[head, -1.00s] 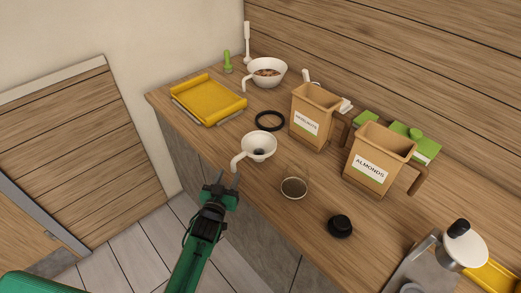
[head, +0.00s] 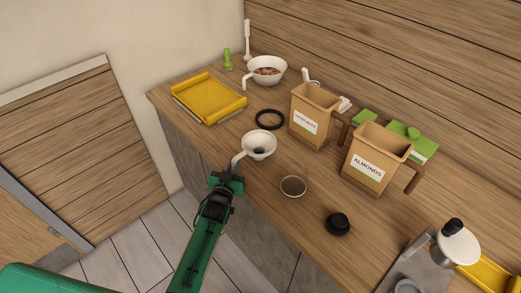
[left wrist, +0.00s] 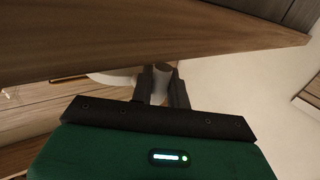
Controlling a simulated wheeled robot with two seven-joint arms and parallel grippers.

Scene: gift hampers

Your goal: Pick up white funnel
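The white funnel (head: 259,144) sits on the wooden counter, its round bowl facing up and its curved handle toward my left gripper. My left gripper (head: 236,164) is at the handle, at the counter's front edge. Part of the funnel (left wrist: 112,77) shows behind the left finger. The handle's lower end is hidden by the gripper in the head view. My right gripper is out of view.
A black ring (head: 270,119) lies behind the funnel, and a round glass container (head: 292,186) stands to its right. A yellow tray (head: 208,99), a white bowl (head: 267,70), a hazelnut box (head: 313,119), an almonds box (head: 374,160) and a black lid (head: 338,223) are also on the counter.

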